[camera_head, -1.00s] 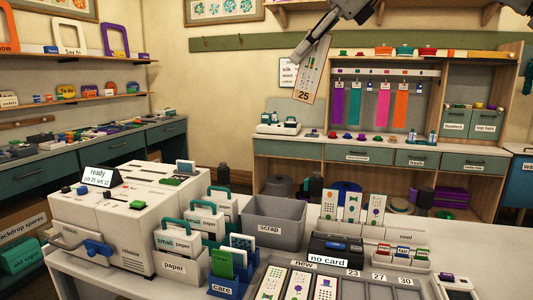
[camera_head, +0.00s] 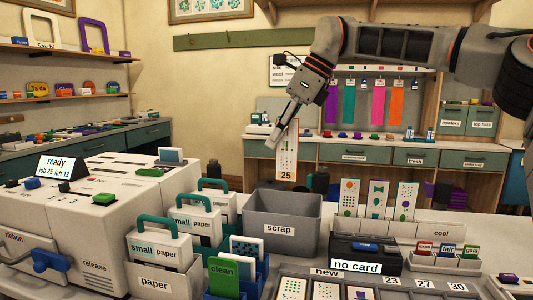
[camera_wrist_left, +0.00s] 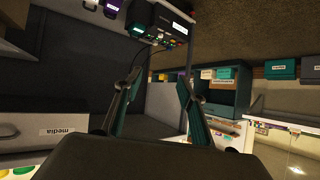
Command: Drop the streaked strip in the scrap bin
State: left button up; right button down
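The strip (camera_head: 287,160) is white with orange edges, small prints and the number 25 at its lower end. It hangs nearly upright in the head view. My right gripper (camera_head: 276,138) is shut on its upper part. The strip's lower end appears just above the back rim of the grey scrap bin (camera_head: 283,229), which is labelled "scrap"; the depth between them is hard to judge. The bin's floor is hidden. My left gripper (camera_wrist_left: 158,98) shows only in the left wrist view, with its fingers apart and nothing between them.
The white printer (camera_head: 95,215) and small paper cartridges (camera_head: 158,248) stand left of the bin. A black "no card" device (camera_head: 357,252) and upright cards (camera_head: 378,203) stand to its right. A tray (camera_head: 420,286) lies in front. The air above the bin is otherwise clear.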

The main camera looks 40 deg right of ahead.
aim_at(297, 131)
jog(key=shift+w+f+b, duration=0.1)
jog(key=shift+f+b, duration=0.4)
jog(key=shift+f, duration=3.1)
jog(key=c, duration=2.2)
grip_release()
pick_arm(q)
jog(key=shift+w+d+r, duration=0.25)
jog(key=shift+d+r, duration=0.15)
jog(key=shift+d, duration=0.2)
pick_arm(e)
jog(key=v, duration=1.2)
jog(key=shift+r, duration=0.1)
